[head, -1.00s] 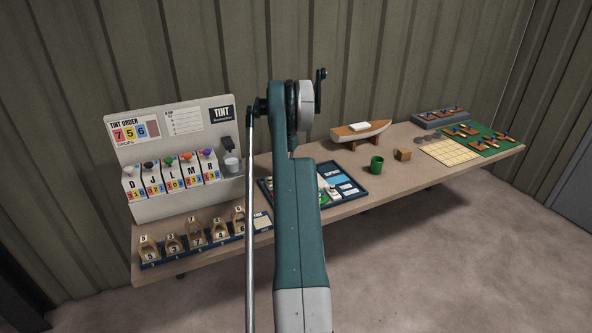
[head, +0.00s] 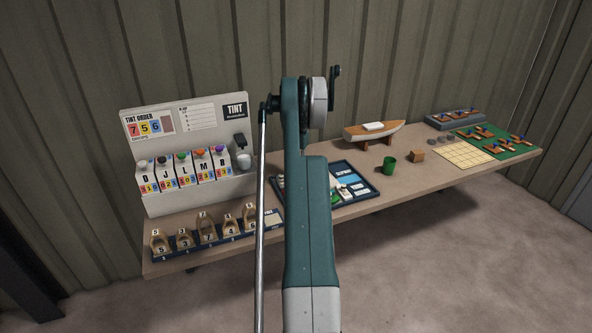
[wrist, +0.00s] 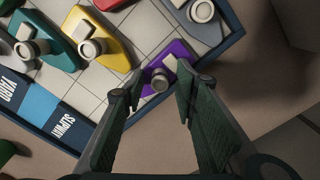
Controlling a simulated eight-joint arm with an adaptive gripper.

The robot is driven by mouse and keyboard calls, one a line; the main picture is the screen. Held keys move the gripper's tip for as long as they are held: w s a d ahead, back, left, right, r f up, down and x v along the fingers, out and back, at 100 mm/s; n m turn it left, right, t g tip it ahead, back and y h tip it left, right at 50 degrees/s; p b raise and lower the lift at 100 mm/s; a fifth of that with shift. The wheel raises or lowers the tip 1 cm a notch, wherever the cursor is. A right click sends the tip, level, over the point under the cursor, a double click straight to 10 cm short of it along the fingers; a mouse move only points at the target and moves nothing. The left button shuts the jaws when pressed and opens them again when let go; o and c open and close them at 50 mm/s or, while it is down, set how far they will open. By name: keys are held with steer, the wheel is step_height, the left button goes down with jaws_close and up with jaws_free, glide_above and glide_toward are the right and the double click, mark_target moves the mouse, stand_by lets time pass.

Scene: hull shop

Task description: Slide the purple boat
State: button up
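The purple boat (wrist: 180,56) lies in the blue-rimmed tray (wrist: 226,47) near its edge, in the wrist view. It has a light block and a round grey post on top. My gripper (wrist: 158,86) is open, with one dark finger on each side of the boat's near end and post. Whether the fingers touch it I cannot tell. In the head view the tray (head: 374,194) is partly behind my arm, and my gripper and the purple boat are hidden there.
A yellow boat (wrist: 103,36), a teal boat (wrist: 58,48), a red one and a grey-white one share the gridded tray. A "SLIPWAY" label lies at its left. A green mug (head: 389,166) and wooden block (head: 417,155) stand right of the tray.

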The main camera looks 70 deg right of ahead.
step_height(320, 180, up, 12)
steer(key=shift+f, duration=0.2)
stand_by(0.4)
steer(key=shift+w, duration=0.1)
stand_by(0.6)
